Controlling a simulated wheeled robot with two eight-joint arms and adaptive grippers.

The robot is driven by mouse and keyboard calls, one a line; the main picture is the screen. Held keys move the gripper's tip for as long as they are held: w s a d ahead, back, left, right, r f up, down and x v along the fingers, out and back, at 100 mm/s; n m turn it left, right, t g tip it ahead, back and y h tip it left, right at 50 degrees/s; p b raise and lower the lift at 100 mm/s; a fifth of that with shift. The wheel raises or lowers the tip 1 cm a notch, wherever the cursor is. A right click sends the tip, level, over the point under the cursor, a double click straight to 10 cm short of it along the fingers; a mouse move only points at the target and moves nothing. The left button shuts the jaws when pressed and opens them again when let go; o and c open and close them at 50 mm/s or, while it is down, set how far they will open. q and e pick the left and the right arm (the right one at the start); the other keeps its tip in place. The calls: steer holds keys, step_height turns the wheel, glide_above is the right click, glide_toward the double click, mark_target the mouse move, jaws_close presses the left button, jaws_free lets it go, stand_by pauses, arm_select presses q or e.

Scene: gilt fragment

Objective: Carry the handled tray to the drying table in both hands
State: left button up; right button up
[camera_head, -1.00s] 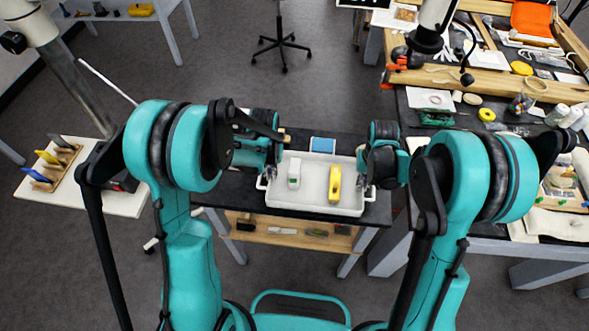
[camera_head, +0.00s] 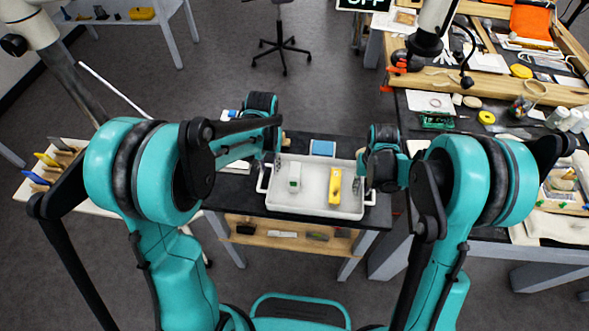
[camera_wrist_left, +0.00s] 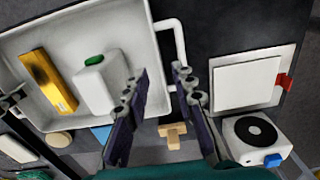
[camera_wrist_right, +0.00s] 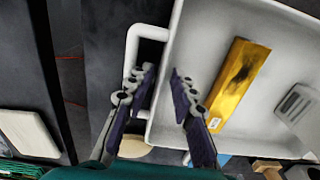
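The white handled tray (camera_head: 315,206) lies on a dark-topped table, with a looped handle at each short end. It holds a yellow block (camera_head: 335,186) and a white block with a green top (camera_head: 295,176). The left handle (camera_wrist_left: 180,42) shows in the left wrist view. My left gripper (camera_wrist_left: 161,72) is open and empty near this handle and the tray's rim. The right handle (camera_wrist_right: 130,58) shows in the right wrist view. My right gripper (camera_wrist_right: 162,72) is open above the tray's right end, its fingers overlapping the handle and rim in view. I cannot tell whether it touches.
A blue-topped item (camera_head: 322,148) sits behind the tray. A white square plate (camera_wrist_left: 246,82) and a white device with a black disc (camera_wrist_left: 256,138) lie beside the left handle. A cluttered workbench (camera_head: 480,130) stands right; a white side table with a tool rack (camera_head: 55,160) stands left.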

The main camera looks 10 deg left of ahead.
arm_select(q)
steer(key=shift+r, duration=0.65)
arm_select(e)
steer(key=shift+r, duration=0.4)
step_height(320, 180, up, 11)
arm_select(q)
steer(key=shift+r, duration=0.1)
arm_select(e)
steer(key=shift+r, duration=0.1)
